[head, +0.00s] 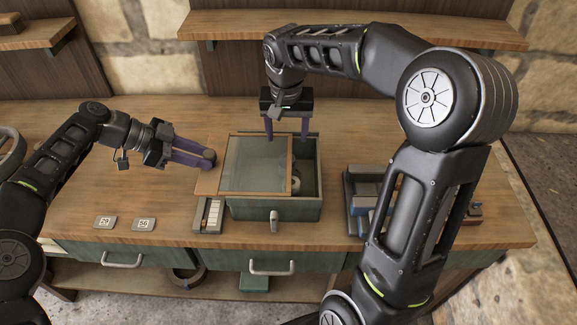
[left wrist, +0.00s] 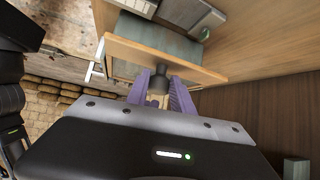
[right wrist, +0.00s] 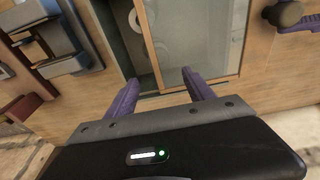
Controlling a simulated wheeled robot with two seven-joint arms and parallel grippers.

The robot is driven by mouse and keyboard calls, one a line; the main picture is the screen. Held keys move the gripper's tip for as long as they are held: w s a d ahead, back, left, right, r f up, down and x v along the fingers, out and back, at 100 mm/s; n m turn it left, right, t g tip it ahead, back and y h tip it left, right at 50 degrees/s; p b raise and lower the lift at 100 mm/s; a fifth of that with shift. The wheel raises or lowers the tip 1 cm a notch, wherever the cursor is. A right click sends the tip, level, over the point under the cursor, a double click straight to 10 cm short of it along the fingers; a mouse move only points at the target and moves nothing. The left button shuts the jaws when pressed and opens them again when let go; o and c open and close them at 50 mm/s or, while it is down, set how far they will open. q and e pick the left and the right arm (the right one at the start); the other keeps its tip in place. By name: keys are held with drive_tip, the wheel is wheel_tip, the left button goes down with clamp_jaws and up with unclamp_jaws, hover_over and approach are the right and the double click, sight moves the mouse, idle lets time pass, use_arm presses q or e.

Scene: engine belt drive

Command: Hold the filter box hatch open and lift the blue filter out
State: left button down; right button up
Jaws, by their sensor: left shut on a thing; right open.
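The filter box (head: 275,211) is a green box on the bench in the head view. Its hatch (head: 257,165) is a glass panel in a wooden frame, shifted left so that a strip of the box's right side is uncovered. My left gripper (head: 209,158) is shut on the hatch's dark round knob (left wrist: 158,84) at the left end. My right gripper (head: 288,133) is open and empty, pointing down above the box's back edge; its fingers also show in the right wrist view (right wrist: 163,92). I cannot make out a blue filter; a pale round part (head: 296,184) shows inside the opening.
A grey-blue device (head: 362,200) stands right of the box, partly behind my right arm. A small slotted tray (head: 209,215) lies at the box's left front. Number plates 29 (head: 104,222) and 56 (head: 144,224) lie on the clear left bench. A shelf (head: 350,28) runs behind.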

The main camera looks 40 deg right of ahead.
sight(228, 167)
use_arm(q)
drive_tip(key=s+d, duration=0.2)
drive_tip(key=d, duration=0.1)
drive_tip(key=s+d, duration=0.1)
drive_tip(key=d, duration=0.1)
drive_tip(key=shift+s+r, duration=0.1)
drive_tip(key=shift+s, duration=0.2)
drive_tip(key=c, duration=1.5)
unclamp_jaws()
drive_tip(key=shift+s+d, duration=0.1)
drive_tip(key=shift+c, duration=0.2)
drive_tip(key=o, duration=0.5)
drive_tip(key=shift+o, duration=0.2)
drive_tip(key=shift+v, duration=3.5)
